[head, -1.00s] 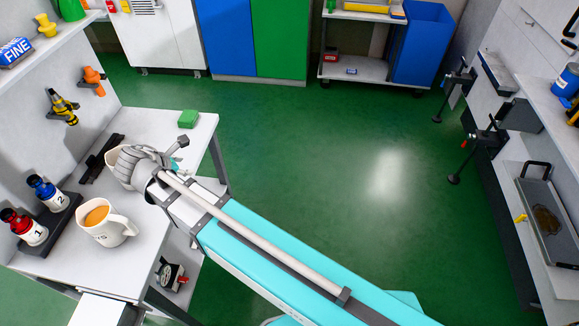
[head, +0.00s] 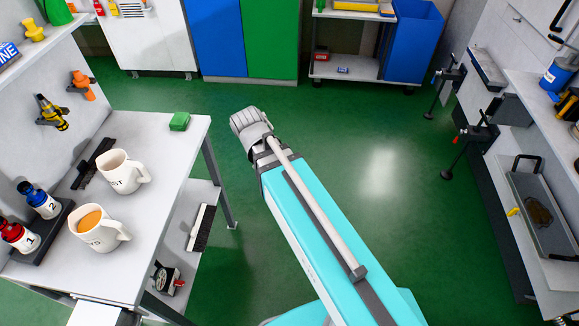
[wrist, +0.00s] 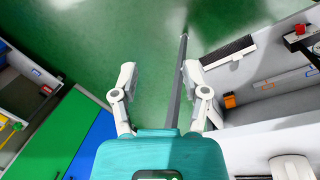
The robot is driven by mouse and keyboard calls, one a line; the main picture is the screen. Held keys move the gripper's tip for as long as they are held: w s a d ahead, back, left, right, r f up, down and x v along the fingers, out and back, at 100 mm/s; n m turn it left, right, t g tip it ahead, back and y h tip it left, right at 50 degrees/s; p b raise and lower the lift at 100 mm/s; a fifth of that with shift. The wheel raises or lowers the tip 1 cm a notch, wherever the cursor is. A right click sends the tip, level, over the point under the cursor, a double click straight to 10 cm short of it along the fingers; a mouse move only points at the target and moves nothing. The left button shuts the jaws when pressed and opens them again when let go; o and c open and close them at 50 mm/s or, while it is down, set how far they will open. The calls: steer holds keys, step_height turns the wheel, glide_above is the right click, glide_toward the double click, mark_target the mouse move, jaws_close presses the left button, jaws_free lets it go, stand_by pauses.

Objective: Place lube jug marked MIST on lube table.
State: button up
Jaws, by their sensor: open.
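A white jug (head: 122,172) with lettering ending in "ST" stands upright on the white table (head: 150,230) at the left in the head view. The start of its lettering cannot be read. A second white jug (head: 98,228) with orange-brown liquid stands nearer, its lettering ending in "YS". My gripper (wrist: 158,72) is open and empty in the wrist view, over green floor and a table leg. In the head view my wrist is right of the table, clear of both jugs, and hides the fingers.
A green block (head: 179,122) lies at the table's far corner. A dark holder with a red bottle (head: 18,235) and a blue bottle (head: 40,200) stands at the left. A dark bar lies behind the "ST" jug. The floor right of my arm is clear.

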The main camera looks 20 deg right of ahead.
steer(key=s+d+m+y, duration=0.2)
steer(key=s+d+m, duration=0.1)
steer(key=d+m, duration=0.3)
steer(key=shift+d+f+g, duration=0.15)
steer(key=shift+d+g, duration=0.25)
steer(key=shift+d, duration=0.05)
stand_by(0.4)
